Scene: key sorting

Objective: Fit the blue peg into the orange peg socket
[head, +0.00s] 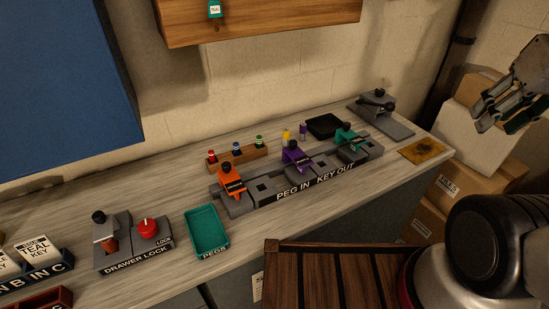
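The blue peg (237,148) stands in a small wooden rack (243,161) on the bench, between a red peg (212,155) and a green peg (259,142). The orange peg socket (231,181) is the left unit of the grey "PEG IN KEY OUT" fixture, in front of the rack. It has a dark knob on top, and a grey block with a square recess (264,187) is beside it. My gripper (499,122) is at the upper right, far from the peg and above the boxes. Its fingers look spread, with nothing visible between them.
Purple (296,157) and teal (347,136) sockets continue the fixture rightward. Yellow (286,136) and purple (303,130) pegs stand behind it, near a black tray (326,125). A teal "PEGS" tray (206,231) and a drawer lock (131,239) are at the left front.

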